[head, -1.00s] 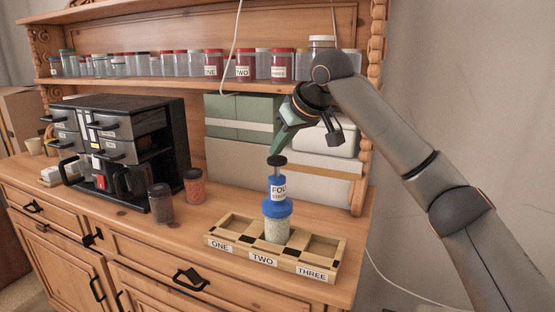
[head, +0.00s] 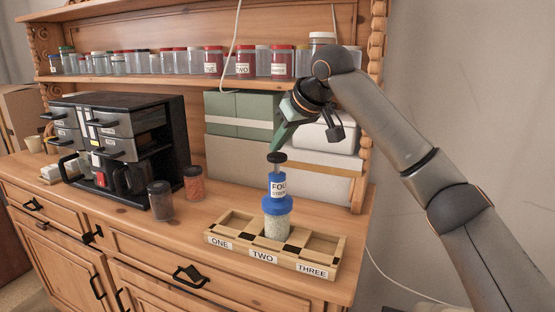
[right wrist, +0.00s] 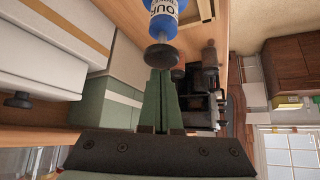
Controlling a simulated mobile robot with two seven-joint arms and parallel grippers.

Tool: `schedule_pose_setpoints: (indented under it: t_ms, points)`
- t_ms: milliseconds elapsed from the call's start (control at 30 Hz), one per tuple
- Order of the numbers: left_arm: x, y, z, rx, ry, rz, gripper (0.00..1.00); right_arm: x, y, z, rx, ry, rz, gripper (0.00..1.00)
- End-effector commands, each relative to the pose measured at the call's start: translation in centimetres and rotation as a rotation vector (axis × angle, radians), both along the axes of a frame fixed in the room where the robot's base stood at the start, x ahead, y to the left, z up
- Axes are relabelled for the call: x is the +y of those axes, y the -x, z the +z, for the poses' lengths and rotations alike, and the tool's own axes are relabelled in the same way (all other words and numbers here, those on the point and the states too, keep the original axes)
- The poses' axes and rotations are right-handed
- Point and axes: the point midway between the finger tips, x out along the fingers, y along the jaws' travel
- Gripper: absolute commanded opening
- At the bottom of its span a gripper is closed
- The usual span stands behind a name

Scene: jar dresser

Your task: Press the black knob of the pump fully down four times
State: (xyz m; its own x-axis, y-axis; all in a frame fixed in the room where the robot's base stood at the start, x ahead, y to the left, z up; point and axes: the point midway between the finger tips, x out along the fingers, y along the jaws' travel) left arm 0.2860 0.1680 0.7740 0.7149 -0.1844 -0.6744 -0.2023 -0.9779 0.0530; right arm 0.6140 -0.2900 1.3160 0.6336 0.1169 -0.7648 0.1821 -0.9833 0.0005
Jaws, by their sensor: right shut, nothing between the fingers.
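The pump (head: 278,190) stands upright in the middle compartment, marked TWO, of a wooden tray (head: 215,243). It has a blue body with a white label, on a clear jar with pale contents. Its black knob (head: 277,157) stands raised on a thin stem. My right gripper (head: 274,147) is shut and empty, with its green fingers pointing down at the knob. In the right wrist view the shut fingers (right wrist: 160,78) overlap the near edge of the knob (right wrist: 160,56); I cannot tell whether they touch. My left gripper is not in view.
A black coffee machine (head: 160,140) stands at left, with two lidded jars (head: 160,201) beside it. Green boxes (head: 258,106) and a pale box (head: 325,136) are behind the pump. A shelf (head: 130,82) with several jars is above. The dresser top in front of the jars is clear.

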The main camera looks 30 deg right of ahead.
Motion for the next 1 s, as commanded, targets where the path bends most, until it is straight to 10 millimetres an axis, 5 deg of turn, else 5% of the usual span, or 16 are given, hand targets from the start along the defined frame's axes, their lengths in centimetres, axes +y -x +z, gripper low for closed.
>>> schedule_pose_setpoints:
  t_ms: [1000]
  points:
    - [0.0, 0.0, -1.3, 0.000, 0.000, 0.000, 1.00, 0.0, 0.0, -2.9, 0.003, -0.001, 0.000, 0.00]
